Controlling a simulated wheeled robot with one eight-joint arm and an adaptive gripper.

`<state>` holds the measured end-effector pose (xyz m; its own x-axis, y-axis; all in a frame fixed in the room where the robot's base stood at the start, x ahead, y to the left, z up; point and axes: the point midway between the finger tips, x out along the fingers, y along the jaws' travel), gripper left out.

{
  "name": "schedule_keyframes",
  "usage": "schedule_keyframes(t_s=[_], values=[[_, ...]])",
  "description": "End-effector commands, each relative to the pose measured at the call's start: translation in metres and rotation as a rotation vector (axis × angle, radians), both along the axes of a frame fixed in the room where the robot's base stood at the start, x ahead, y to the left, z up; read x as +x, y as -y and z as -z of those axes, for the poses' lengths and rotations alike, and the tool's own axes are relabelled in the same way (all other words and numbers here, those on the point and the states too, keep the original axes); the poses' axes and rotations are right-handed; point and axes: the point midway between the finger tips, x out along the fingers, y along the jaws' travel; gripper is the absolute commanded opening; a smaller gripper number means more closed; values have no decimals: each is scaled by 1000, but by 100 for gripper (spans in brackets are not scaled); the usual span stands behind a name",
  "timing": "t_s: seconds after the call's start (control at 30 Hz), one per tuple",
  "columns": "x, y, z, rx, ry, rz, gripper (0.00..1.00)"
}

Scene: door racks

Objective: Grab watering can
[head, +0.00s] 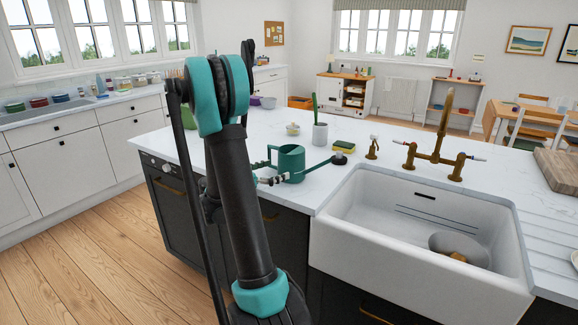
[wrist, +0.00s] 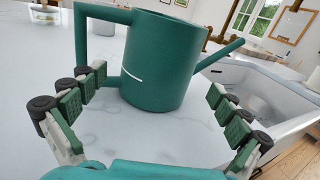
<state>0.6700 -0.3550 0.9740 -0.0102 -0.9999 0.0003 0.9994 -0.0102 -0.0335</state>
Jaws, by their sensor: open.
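The green watering can (head: 292,158) stands upright on the white island counter, left of the sink. In the wrist view, the can (wrist: 158,62) fills the upper middle, with its squared handle (wrist: 81,40) on the left and its spout (wrist: 221,54) pointing right. My gripper (wrist: 158,84) is open and empty, its fingers spread to either side of the can's body on the near side. The left fingers sit close to the lower part of the handle; whether they touch it I cannot tell. In the head view my gripper (head: 270,180) is small at the can's near side, partly behind my arm.
A white sink (head: 420,260) with a bowl (head: 460,247) inside lies right of the can. A cactus pot (head: 320,132), a yellow-green sponge (head: 344,147) and a brass faucet (head: 437,158) stand behind. The counter (head: 345,190) around the can's near side is mostly clear.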

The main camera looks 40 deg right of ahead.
Motion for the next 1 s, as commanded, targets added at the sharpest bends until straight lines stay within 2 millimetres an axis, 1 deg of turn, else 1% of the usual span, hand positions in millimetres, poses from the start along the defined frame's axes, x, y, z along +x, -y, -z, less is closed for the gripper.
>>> schedule_keyframes(t_s=[0.17,0.4,0.5,0.6,0.77,0.8,0.83,1.0], values=[[0,11,-1,0,0,1,100],[1,44,-6,0,0,2,100],[0,54,-6,0,0,2,100],[1,57,-6,0,0,0,100],[1,57,-6,0,0,-1,100],[1,57,-6,0,0,-1,99],[1,57,-6,0,0,-1,95],[1,57,-6,0,0,0,74]])
